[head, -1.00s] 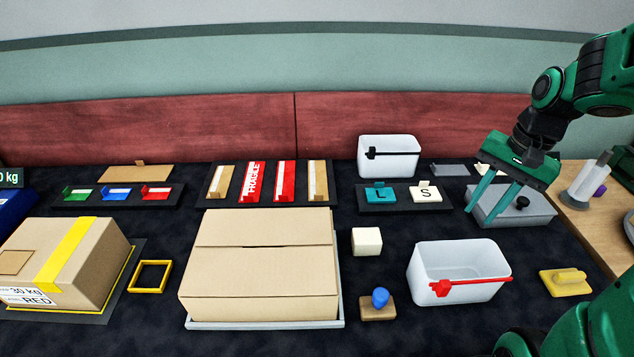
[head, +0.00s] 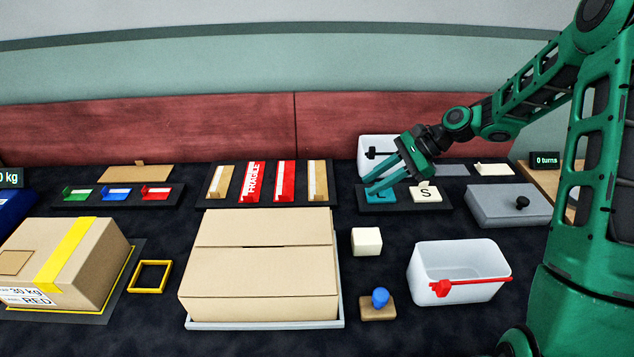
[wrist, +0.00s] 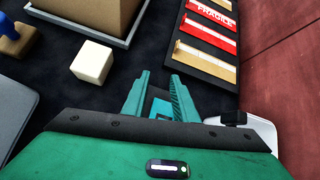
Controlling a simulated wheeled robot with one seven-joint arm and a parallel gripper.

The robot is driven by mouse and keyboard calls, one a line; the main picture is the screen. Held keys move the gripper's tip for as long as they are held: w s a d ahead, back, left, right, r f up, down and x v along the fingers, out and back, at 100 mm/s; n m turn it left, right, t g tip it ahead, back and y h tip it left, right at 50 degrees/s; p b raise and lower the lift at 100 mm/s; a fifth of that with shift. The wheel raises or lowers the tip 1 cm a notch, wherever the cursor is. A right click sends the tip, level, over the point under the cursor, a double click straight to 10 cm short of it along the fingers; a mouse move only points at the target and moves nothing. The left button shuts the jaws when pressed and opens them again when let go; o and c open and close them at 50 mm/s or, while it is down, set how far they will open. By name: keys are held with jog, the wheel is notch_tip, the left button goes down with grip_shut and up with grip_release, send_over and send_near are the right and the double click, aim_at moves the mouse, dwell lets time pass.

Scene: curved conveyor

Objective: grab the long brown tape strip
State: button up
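Two brown tape strips lie on a dark rack (head: 204,203), one at its left end (head: 219,181) and one at its right end (head: 318,180). The right-end strip looks slightly longer and also shows in the wrist view (wrist: 205,65). A FRAGILE strip (head: 252,182) and a red strip (head: 284,182) lie between them. My gripper (head: 370,187) is open and empty, above the teal L piece (head: 385,195), to the right of the rack. In the wrist view its fingers (wrist: 160,78) are apart, with teal visible between them, and the right-end brown strip is ahead and to the right.
A white bin with a black handle (head: 404,150) stands close behind my gripper. The S piece (head: 426,194) is beside the L piece. A large cardboard box (head: 262,270) stands in front of the rack. A cream cube (head: 367,241) and a white bin with a red handle (head: 455,262) are nearer.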

aim_at(325, 200)
jog(key=w+a+f+m+y, duration=0.1)
jog(key=a, duration=0.2)
jog(key=w+a+f+y, duration=0.1)
jog(key=a, duration=0.2)
jog(key=w+a+f+m, duration=0.1)
jog(key=a, duration=0.2)
jog(key=shift+f+m+y, duration=0.15)
jog(key=shift+m+y, duration=0.15)
jog(key=shift+y, duration=0.1)
jog(key=shift+f+x, duration=0.25)
jog(key=shift+x, duration=2.5)
jog(key=shift+d, duration=0.2)
grip_shut()
